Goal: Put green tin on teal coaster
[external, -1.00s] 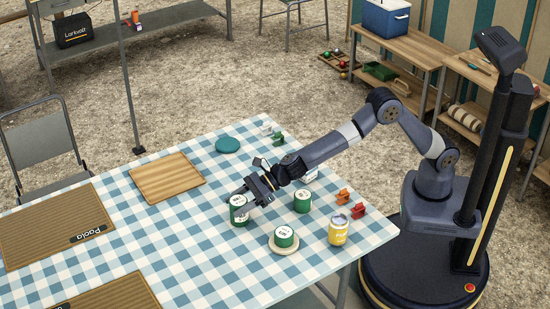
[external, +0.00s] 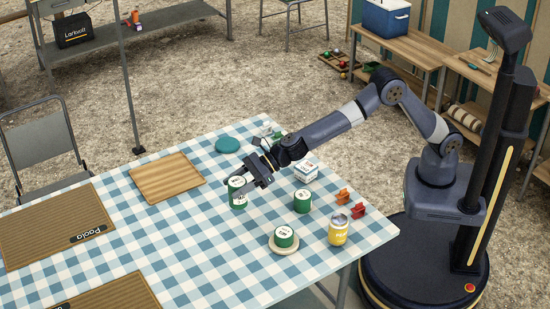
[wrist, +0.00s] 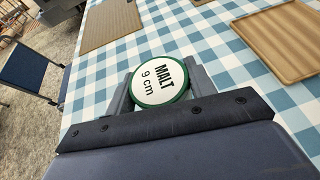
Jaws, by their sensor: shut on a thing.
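My gripper (external: 248,183) is shut on a green tin (external: 238,193) with a white label, held upright, apparently just above the checked cloth. In the wrist view, the tin's white lid (wrist: 159,82), marked "MALT 9 cm", sits between my gripper's fingers (wrist: 160,90). The teal coaster (external: 228,145) lies flat and empty beyond the tin, towards the far edge of the table. A second green tin (external: 302,201) stands on the cloth to the right.
A yellow can (external: 338,230), a white box-like thing (external: 306,172) and small orange (external: 342,196) and red (external: 358,210) things stand right of the tin. A wooden board (external: 167,177) lies left. Small green and white things (external: 277,137) stand right of the teal coaster.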

